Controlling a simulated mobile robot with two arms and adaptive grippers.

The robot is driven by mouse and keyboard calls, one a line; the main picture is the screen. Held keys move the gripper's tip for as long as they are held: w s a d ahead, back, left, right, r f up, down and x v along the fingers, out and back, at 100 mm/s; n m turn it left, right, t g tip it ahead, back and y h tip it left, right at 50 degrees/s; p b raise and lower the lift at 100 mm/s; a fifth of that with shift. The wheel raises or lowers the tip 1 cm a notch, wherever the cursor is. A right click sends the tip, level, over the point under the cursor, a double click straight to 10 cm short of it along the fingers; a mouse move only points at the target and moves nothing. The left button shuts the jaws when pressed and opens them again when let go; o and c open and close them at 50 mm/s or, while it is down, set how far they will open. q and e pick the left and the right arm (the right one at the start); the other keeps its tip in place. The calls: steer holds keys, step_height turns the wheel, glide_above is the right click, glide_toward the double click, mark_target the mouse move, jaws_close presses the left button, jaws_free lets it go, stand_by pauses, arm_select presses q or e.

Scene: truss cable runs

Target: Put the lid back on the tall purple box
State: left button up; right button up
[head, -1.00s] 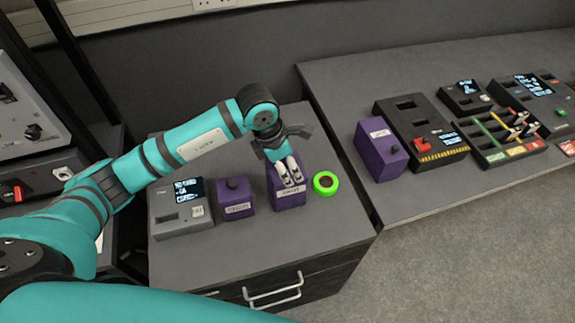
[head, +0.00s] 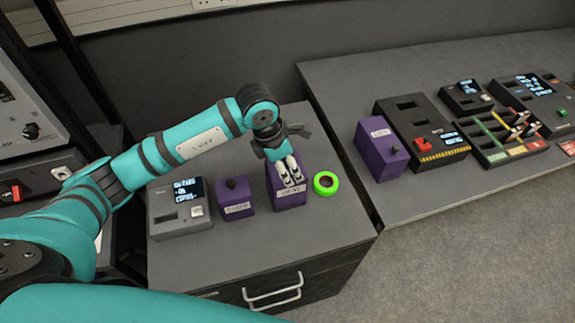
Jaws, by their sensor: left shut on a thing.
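A tall purple box (head: 289,199) with a white label on its front stands on the grey cabinet top. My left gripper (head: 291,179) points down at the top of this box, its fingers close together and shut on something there. That is probably the lid's knob, but the fingers hide it. I cannot tell whether the lid sits flush on the box. My right gripper is not in view.
A smaller purple box (head: 235,197) with a dark knob and a grey device (head: 180,208) with a screen stand left. A green ring (head: 326,184) lies close on the right. Another purple box (head: 381,149) and several devices stand on the right-hand table (head: 445,192).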

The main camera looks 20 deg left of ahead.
arm_select(q)
steer(key=o, duration=1.5)
steer(key=shift+r, duration=0.1)
steer(key=shift+r+p, duration=1.8)
steer(key=shift+r, duration=1.65)
steer(key=shift+c, duration=0.2)
jaws_close()
